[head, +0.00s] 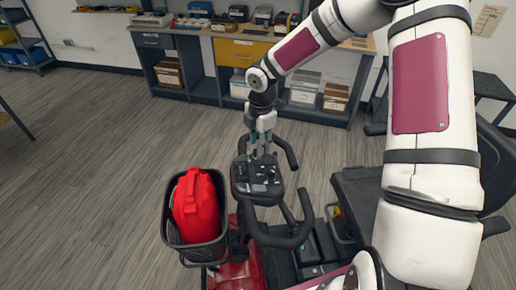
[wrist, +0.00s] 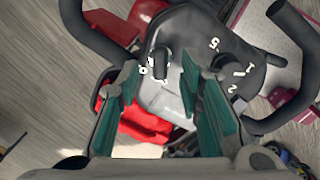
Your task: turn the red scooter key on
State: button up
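The red scooter (head: 236,272) stands below my arm, with its dark control console (head: 256,180) between black looped handlebars. In the wrist view the console (wrist: 190,35) carries a small dark upright key (wrist: 162,62) with white marks beside it. My gripper (head: 258,154) points down just above the console in the head view. In the wrist view my gripper (wrist: 162,78) is open, with its green-padded fingers apart on either side of the key. I cannot tell whether the fingertips touch it. In the head view the gripper and small parts on the console are hard to separate.
A numbered dial (wrist: 228,66) sits right of the key, close to the right finger. A black basket (head: 188,255) with a red bag (head: 198,205) hangs left of the console. The seat (head: 358,190) is at right. A workbench (head: 205,90) lines the back wall; open floor lies left.

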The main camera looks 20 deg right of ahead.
jog(key=shift+w+f, duration=0.1)
jog(key=shift+f, duration=1.45)
grip_shut()
jog(key=m+b, duration=0.1)
jog(key=m, duration=0.4)
jog(key=shift+w+a+g, duration=0.1)
jog(key=shift+g, duration=0.2)
jog(key=m+b, duration=0.1)
jog(key=m, duration=0.5)
jog(key=shift+m+g, duration=0.4)
